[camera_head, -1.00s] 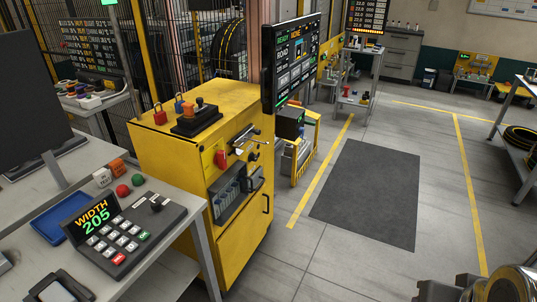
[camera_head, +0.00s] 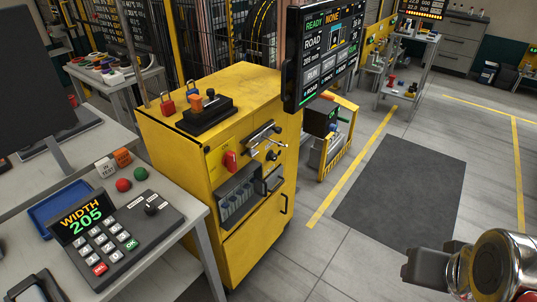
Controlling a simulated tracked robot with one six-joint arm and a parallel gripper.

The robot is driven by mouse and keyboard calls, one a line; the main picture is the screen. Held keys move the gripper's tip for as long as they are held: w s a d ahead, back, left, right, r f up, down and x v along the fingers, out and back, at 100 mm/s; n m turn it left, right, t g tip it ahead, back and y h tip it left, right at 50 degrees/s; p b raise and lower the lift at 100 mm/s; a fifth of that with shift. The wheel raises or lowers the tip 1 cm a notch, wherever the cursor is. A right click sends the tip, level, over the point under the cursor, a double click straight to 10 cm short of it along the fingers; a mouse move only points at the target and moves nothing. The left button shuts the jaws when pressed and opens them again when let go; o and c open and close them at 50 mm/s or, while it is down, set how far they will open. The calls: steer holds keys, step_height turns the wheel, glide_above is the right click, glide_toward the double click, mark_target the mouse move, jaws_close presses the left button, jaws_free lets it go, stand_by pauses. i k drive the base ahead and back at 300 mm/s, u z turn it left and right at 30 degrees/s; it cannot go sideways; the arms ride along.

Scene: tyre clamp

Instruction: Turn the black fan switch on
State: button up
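A yellow cabinet (camera_head: 180,150) stands in the middle. Its front carries a red rotary switch (camera_head: 230,161), a black knob (camera_head: 272,156) and metal levers (camera_head: 264,134). I cannot read a fan label on any of them. A black control box (camera_head: 206,115) with a dark stick lies on the cabinet top. The keypad console on the left table has another small black knob (camera_head: 151,209). Part of my arm, dark grey and chrome, shows at the lower right, well away from the cabinet. I cannot make out fingertips or their opening.
A grey table (camera_head: 185,195) at the left holds the keypad console (camera_head: 112,235) reading WIDTH 205, a blue tray (camera_head: 45,210) and red and green balls. A screen (camera_head: 320,55) hangs at the cabinet's right. The floor with the dark mat (camera_head: 400,190) is clear.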

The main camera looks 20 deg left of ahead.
mark_target(273, 157)
steer(key=u, duration=0.35)
steer(key=i, duration=0.6)
steer(key=u, duration=0.95)
steer(key=i, duration=0.75)
steer(key=u, duration=0.5)
